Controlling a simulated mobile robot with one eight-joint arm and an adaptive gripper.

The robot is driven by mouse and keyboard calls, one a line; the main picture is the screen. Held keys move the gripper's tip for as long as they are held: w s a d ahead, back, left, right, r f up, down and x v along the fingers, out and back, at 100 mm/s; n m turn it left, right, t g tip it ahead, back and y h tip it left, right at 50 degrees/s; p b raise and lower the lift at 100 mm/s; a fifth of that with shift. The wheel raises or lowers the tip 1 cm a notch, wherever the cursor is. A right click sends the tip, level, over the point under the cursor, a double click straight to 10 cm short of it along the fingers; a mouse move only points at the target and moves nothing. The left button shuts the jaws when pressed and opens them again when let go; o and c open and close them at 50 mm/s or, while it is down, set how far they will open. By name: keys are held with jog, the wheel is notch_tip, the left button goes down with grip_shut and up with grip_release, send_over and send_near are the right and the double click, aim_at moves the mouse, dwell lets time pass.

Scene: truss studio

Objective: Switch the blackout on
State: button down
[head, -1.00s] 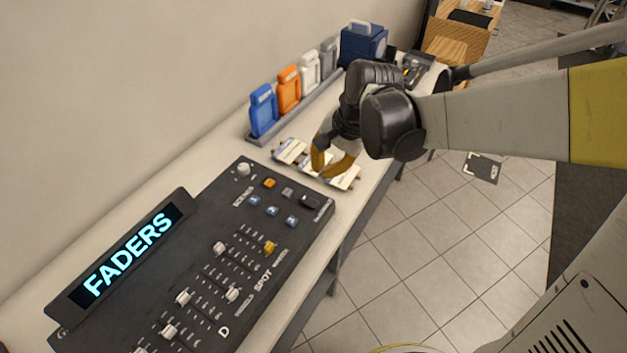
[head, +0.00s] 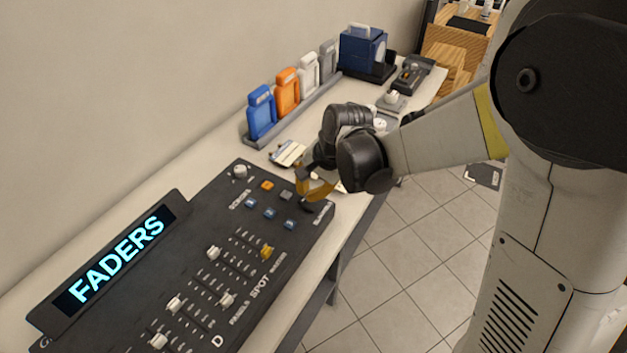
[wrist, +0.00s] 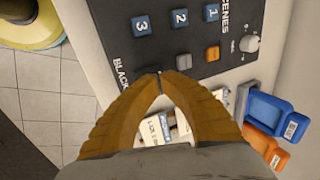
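The dark control console (head: 190,262) lies on the white bench, its lit display (head: 115,262) reading "FADERS". The blackout switch (head: 309,205) is a black piece at the console's far right corner, mostly hidden by my gripper. My gripper (head: 306,196) has orange fingers pointing down at this corner, tips over the switch. In the wrist view the fingertips (wrist: 160,76) meet, with nothing seen between them. I cannot tell whether they touch the switch, or its position.
An orange button (head: 267,185), a grey button (head: 286,195), blue scene buttons (head: 269,213) and a white knob (head: 240,171) sit close by. White labelled pieces (head: 287,153) lie just beyond the console. Blue (head: 261,112), orange and pale packs stand in a rack along the wall.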

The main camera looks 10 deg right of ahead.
aim_at(304, 201)
jog(key=shift+b+x, duration=0.35)
jog(key=shift+x, duration=1.1)
jog(key=shift+w+a+f+g+h, duration=0.25)
jog(key=shift+f+g+h, duration=0.4)
jog(key=shift+h, duration=0.25)
jog(key=shift+r, duration=0.15)
jog(key=shift+s+d, duration=0.2)
jog(key=shift+s+d+r, duration=0.2)
jog(key=shift+s+d, duration=0.15)
jog(key=shift+d, duration=0.15)
